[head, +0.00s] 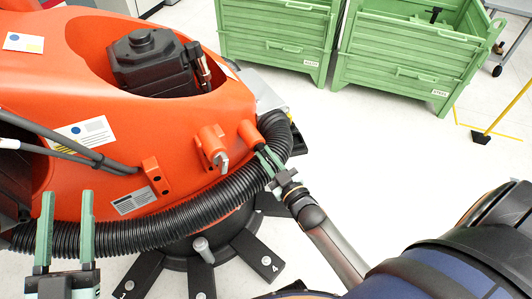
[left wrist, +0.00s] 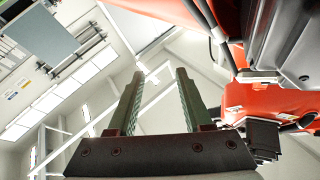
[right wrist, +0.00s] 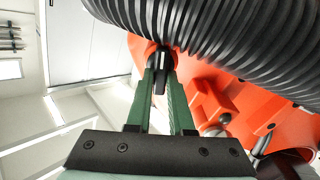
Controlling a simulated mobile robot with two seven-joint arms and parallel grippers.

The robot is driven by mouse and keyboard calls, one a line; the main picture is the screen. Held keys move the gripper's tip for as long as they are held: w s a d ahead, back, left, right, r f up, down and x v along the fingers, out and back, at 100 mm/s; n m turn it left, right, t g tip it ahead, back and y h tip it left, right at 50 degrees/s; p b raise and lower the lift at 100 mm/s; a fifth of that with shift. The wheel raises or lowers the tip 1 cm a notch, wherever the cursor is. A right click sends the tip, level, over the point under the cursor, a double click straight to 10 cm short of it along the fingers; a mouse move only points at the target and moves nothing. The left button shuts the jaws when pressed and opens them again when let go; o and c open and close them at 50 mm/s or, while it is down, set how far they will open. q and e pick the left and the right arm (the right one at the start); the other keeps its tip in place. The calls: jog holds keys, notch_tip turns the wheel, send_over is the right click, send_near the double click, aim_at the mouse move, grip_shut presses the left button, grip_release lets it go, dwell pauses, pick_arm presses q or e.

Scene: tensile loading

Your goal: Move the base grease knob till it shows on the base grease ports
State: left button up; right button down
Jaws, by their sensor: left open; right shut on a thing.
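The orange robot base (head: 70,190) fills the left of the head view. On its side are two stubby orange housings, one (head: 211,140) with a grey metal tip and another (head: 249,134) further right. My right gripper (head: 264,153) reaches up to the right housing, in front of the black hose. In the right wrist view my right gripper (right wrist: 160,80) is shut on a small dark knob (right wrist: 160,82); its fingers hide part of it. I cannot read any marking on the knob. My left gripper (head: 66,200) is open and empty at the lower left; it also shows in the left wrist view (left wrist: 160,80).
A thick black corrugated hose (head: 150,232) curves around the base, close to my right gripper. Black feet (head: 258,256) with bolts spread on the floor. Two green crates (head: 278,38) stand at the back. The white floor at the right is mostly clear.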

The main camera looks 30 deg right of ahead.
jog(key=m+p, duration=0.2)
jog(key=m, duration=0.1)
jog(key=shift+d+r+m, duration=0.15)
jog(key=shift+m, duration=0.15)
pick_arm(q)
jog(key=s+f+n+g+y+p, duration=0.2)
jog(key=f+g, duration=0.8)
jog(key=f, duration=1.4)
jog(key=shift+s+a+f+n+g+y, duration=0.35)
jog(key=shift+s+a+n+g+y, duration=0.05)
jog(key=shift+s+n+y, duration=0.9)
pick_arm(e)
jog(key=shift+d+f+m, duration=0.15)
jog(key=shift+m, duration=2)
jog(key=shift+d+f+m, duration=0.1)
jog(key=shift+m, duration=2.05)
pick_arm(q)
jog(key=shift+s+f, duration=0.1)
pick_arm(e)
jog(key=c, duration=0.8)
grip_release()
